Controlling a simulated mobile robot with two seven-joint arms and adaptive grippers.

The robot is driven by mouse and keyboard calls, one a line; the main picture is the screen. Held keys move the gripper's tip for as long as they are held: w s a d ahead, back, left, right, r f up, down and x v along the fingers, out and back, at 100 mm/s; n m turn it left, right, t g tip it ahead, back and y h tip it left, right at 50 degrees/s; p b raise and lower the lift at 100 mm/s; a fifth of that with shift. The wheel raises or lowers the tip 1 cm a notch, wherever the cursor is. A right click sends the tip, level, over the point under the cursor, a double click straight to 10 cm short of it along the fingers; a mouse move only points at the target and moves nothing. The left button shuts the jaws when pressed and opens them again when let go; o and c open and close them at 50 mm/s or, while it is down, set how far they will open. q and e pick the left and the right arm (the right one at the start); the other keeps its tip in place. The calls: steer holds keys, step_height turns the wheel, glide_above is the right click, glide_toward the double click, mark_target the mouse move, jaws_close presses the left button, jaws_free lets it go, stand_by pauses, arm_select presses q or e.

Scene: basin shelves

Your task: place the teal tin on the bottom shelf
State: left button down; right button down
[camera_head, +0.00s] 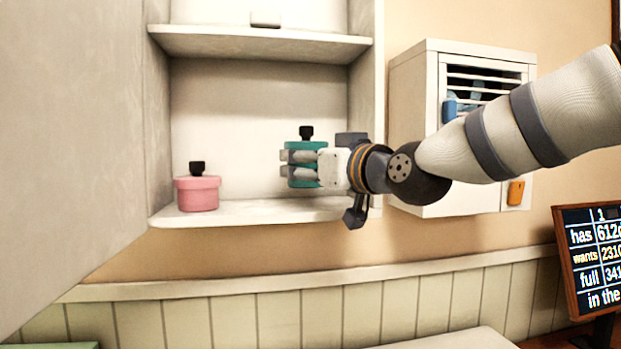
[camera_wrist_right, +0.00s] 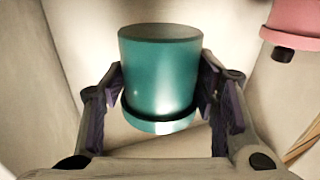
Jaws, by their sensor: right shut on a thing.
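The teal tin (camera_head: 306,146) with a black knob on its lid is at the right part of the bottom shelf (camera_head: 265,211) in the head view. My right gripper (camera_head: 300,165) reaches in from the right and is shut on the tin, with its fingers across the tin's side. In the right wrist view the tin (camera_wrist_right: 160,75) sits between both fingers of the gripper (camera_wrist_right: 160,95). The tin looks upright. Its base appears close to the shelf, but I cannot tell whether it touches. My left gripper is not in view.
A pink tin (camera_head: 198,193) with a black knob stands on the left of the bottom shelf. An upper shelf (camera_head: 260,43) runs above. A white slatted cabinet (camera_head: 415,120) hangs to the right, and a dark sign (camera_head: 590,260) stands lower right. Shelf between the tins is clear.

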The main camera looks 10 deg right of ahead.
mark_target(309, 182)
steer(key=shift+w+d+f, duration=0.1)
steer(key=shift+w+f, duration=0.25)
steer(key=shift+f, duration=0.3)
steer(key=shift+w+d+f, duration=0.1)
steer(key=shift+w+f, duration=0.2)
steer(key=shift+f, duration=0.3)
steer(key=shift+s+a+f, duration=0.15)
steer(key=shift+f, duration=0.15)
steer(key=shift+s+a+r, duration=0.15)
steer(key=shift+s+r, duration=0.05)
steer(key=shift+s, duration=0.35)
steer(key=shift+w+f, duration=0.25)
steer(key=shift+w, duration=0.05)
steer(key=c, duration=0.6)
jaws_free()
steer(key=v, duration=1.2)
steer(key=shift+r, duration=0.1)
